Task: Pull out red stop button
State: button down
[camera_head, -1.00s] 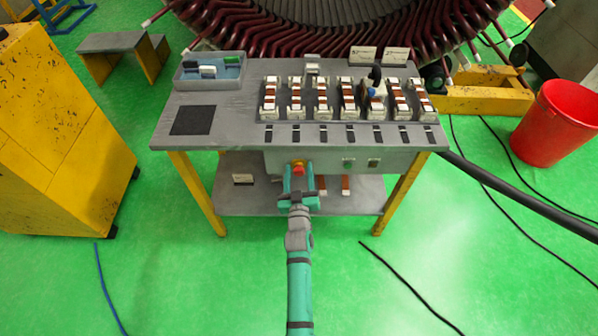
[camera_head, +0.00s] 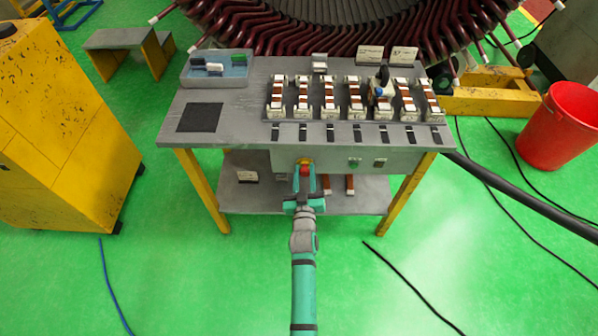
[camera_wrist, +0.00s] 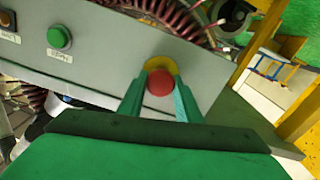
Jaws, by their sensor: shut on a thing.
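The red stop button (camera_wrist: 160,83) sits on a yellow base (camera_wrist: 161,65) on the grey front panel of the workbench. In the head view the red button (camera_head: 304,171) shows at the panel's lower edge, between my fingers. My gripper (camera_head: 304,178) is teal and reaches the panel from the front. In the wrist view my gripper's fingers (camera_wrist: 160,95) are closed on the two sides of the red button. The button's sides are partly hidden by the fingers.
A green button (camera_wrist: 59,37) and a dark switch (camera_head: 379,163) are on the same panel, right of the stop button in the head view. The bench top (camera_head: 240,115) carries a blue tray (camera_head: 217,70) and several coil parts. A lower shelf (camera_head: 335,203) lies below.

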jog(key=shift+s+f, duration=0.1)
jog(key=c, duration=1.3)
grip_release()
jog(key=shift+s, duration=0.65)
jog(key=s, duration=0.9)
jog(key=shift+s+a, duration=0.25)
jog(key=shift+a, duration=0.15)
